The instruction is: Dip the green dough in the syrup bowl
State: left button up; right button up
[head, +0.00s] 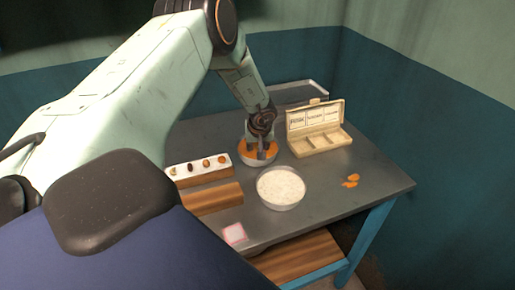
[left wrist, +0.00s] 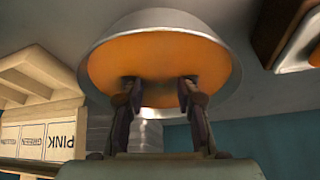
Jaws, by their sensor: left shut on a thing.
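The syrup bowl (head: 245,158) is a metal bowl of orange syrup near the middle of the table. It also fills the upper middle of the left wrist view (left wrist: 160,25). My left gripper (head: 261,152) points down into it, and in the left wrist view its two fingers (left wrist: 160,90) enter the orange syrup a little apart. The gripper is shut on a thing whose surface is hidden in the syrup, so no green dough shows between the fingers. My right gripper is not in view.
A clear bowl of white grains (head: 281,188) stands just in front. A white-topped wooden tray (head: 198,172) with several small pieces is left, a wooden block (head: 212,199) before it. An open labelled box (head: 319,141) is behind right. Orange pieces (head: 350,181) lie right.

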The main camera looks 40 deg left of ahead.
pick_arm(q)
jog(key=shift+s+d+r, duration=0.2)
jog(key=shift+d+r, duration=0.15)
jog(key=shift+a+f, duration=0.1)
jog(key=shift+a, duration=0.1)
jog(key=shift+w+a+f, duration=0.1)
jog(key=shift+w+f, duration=0.05)
jog(key=shift+f, duration=0.1)
jog(key=shift+d+r, duration=0.15)
jog(key=shift+d, duration=0.05)
jog(key=shift+a, duration=0.1)
jog(key=shift+f+b, duration=0.3)
jog(key=shift+b, duration=0.05)
